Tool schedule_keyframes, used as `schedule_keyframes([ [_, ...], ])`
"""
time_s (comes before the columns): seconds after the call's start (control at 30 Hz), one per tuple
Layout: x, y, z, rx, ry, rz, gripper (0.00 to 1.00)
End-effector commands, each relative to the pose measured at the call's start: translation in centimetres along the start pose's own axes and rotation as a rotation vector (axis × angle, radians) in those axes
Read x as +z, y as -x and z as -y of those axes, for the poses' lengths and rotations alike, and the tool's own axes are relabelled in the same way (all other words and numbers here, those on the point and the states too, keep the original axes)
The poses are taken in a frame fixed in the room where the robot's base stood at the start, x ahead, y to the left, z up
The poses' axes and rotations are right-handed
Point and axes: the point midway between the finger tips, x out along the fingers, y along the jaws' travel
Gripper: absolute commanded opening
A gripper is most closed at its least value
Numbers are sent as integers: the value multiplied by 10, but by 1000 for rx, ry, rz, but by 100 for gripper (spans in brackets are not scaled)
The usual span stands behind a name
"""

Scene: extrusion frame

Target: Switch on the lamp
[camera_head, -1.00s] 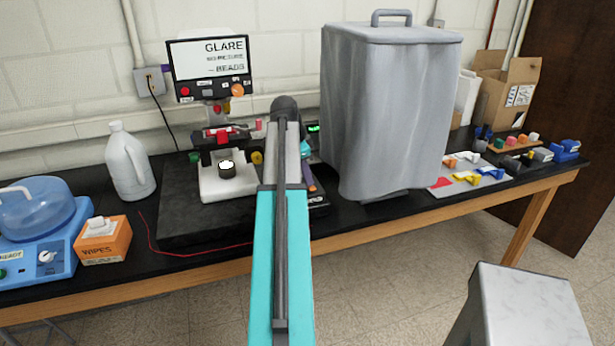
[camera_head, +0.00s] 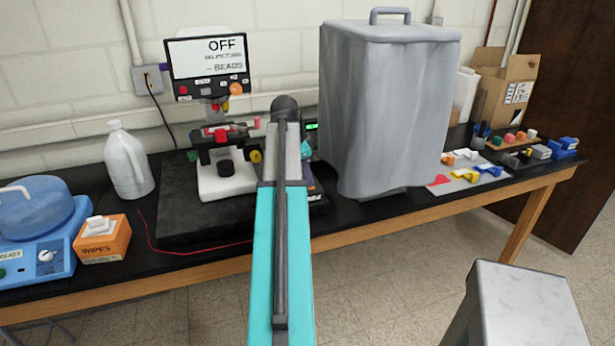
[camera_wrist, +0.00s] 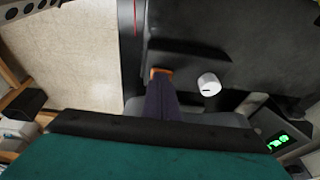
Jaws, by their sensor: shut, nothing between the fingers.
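The lamp belongs to a white-based microscope (camera_head: 228,182) on the bench. Its stage spot (camera_head: 226,168) is dark and the monitor (camera_head: 209,58) above reads OFF. In the wrist view, my gripper (camera_wrist: 160,73) shows as a dark purple finger with an orange tip, shut and empty. A white knob (camera_wrist: 209,84) with a dark mark stands just right of the tip, apart from it in the picture. Whether they touch in depth I cannot tell. In the head view my arm hides the knob.
A green-lit display (camera_wrist: 278,142) sits right of the knob. A large grey covered box (camera_head: 388,105) stands close right of my arm. A white jug (camera_head: 128,162), wipes box (camera_head: 103,240) and blue device (camera_head: 42,238) stand left. A thin red wire lies on the bench.

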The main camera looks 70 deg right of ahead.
Motion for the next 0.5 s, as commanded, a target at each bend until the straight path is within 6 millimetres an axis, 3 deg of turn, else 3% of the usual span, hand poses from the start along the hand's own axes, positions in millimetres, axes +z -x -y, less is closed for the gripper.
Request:
schedule_keyframes([
  [0.27,0,4,1,-2,1,0,0],
  [0.5,-4,19,0,-2,2,0,0],
])
